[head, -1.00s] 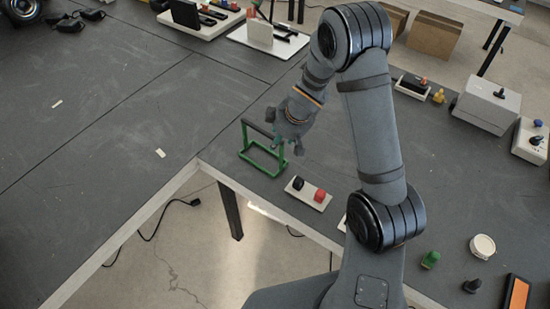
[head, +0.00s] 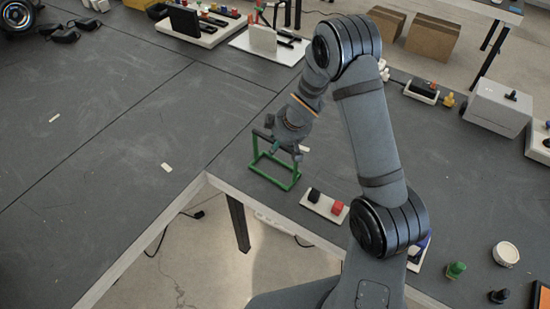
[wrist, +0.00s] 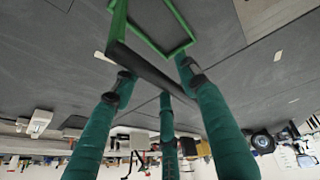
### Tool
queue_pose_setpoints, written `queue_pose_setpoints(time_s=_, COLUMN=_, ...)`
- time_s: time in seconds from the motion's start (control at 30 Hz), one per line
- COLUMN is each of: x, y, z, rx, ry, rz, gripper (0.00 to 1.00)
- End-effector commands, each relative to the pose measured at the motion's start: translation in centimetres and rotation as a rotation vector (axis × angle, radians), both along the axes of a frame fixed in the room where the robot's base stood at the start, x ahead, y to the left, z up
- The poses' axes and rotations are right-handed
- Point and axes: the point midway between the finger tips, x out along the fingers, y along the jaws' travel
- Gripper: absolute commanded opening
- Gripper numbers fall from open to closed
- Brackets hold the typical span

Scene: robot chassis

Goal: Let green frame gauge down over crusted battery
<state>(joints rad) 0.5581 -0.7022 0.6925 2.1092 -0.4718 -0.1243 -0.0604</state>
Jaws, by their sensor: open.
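The green frame gauge (head: 296,172) stands upright on the dark table near its inner corner, with a dark top bar. In the wrist view, the green frame (wrist: 145,40) is at the top, and its dark bar slants between my fingers. My gripper (head: 287,153) is open at the top of the frame. Its green fingers are spread around the dark bar in the wrist view (wrist: 158,84); I cannot tell if any touches it. I cannot pick out the crusted battery for sure; my arm hides part of the table.
A white plate with a black block and a red block (head: 325,206) lies right of the frame. A green knob (head: 456,270) and a round white piece (head: 506,253) are farther right. The table's inner edge (head: 255,205) is close. The left tabletop (head: 100,130) is mostly clear.

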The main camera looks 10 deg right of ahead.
Motion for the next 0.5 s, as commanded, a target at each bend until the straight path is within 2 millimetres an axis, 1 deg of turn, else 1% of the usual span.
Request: queue_pose_setpoints(time_s=0.5, x=-0.02, y=-0.02, z=-0.51, rx=0.000, ry=0.000, rz=0.000, gripper=0.43)
